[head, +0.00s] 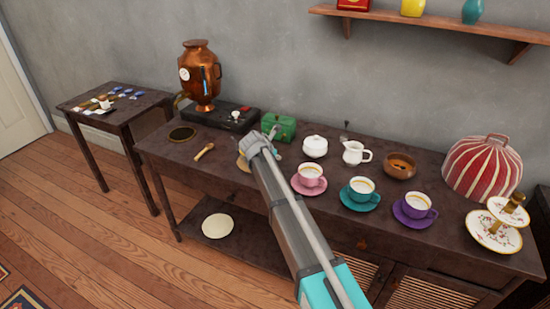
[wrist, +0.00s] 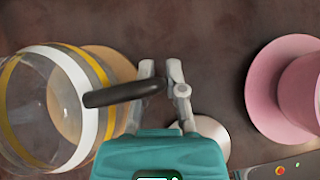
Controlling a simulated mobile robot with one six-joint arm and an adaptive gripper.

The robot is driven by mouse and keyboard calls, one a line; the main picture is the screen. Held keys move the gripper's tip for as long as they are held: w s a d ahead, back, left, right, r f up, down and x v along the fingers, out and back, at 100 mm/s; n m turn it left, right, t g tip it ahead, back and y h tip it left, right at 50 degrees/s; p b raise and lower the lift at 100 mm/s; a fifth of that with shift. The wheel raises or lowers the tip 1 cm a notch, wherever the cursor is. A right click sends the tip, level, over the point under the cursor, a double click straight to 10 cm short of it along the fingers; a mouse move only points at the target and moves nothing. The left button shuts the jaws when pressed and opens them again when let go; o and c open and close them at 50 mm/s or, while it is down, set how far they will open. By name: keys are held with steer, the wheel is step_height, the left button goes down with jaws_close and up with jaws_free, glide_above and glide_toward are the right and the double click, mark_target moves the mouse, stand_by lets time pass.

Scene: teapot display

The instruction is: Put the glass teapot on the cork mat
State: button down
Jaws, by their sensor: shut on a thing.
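The glass teapot (wrist: 42,105) is clear, with white, yellow and grey bands and a dark handle (wrist: 115,94). My gripper (wrist: 160,80) is shut on that handle, with the pot to its left in the wrist view. A tan round, which looks like the cork mat (wrist: 120,68), shows behind and partly beneath the pot. Whether the pot touches it, I cannot tell. In the head view my gripper (head: 258,144) is over the table's middle and hides most of the teapot. An edge of the tan mat (head: 243,163) shows beside it.
A green box (head: 279,128) stands close behind my gripper. A pink cup and saucer (head: 309,179) are to its right; the saucer (wrist: 262,115) shows in the wrist view. A wooden-handled tool (head: 204,152) lies left. A copper urn (head: 200,76) stands at the back left.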

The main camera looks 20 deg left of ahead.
steer(key=shift+f, duration=0.1)
steer(key=c, duration=0.7)
jaws_free()
steer(key=shift+p+v, duration=0.7)
steer(key=shift+v, duration=0.3)
steer(key=shift+p+v, duration=3.55)
steer(key=shift+v, duration=1.6)
steer(key=shift+w, duration=0.15)
